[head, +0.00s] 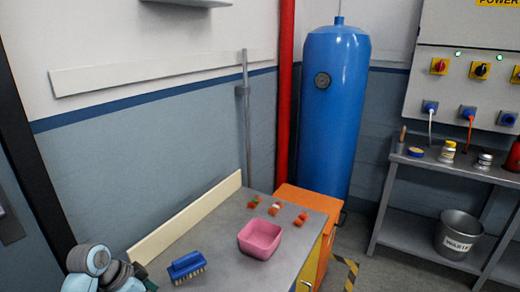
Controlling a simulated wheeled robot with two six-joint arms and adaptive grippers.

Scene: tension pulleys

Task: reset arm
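Part of my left arm shows at the bottom left corner, as pale grey rounded joints beside the workbench (215,226). Its gripper cannot be made out in the frame. My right arm and its gripper are not in view. Three small orange-red parts lie near the back of the bench: one with green on it (254,201), one with a white bit (274,209), and one plain (300,219). A pink square bin (260,239) stands in front of them and looks empty.
A blue brush (187,265) lies on the bench's left side. An orange cabinet (311,200) adjoins the bench. Behind stand a blue tank (335,115) and a red pipe (286,90). At right are a metal shelf (455,168) with jars, a waste bucket (457,236) and a power panel (460,85).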

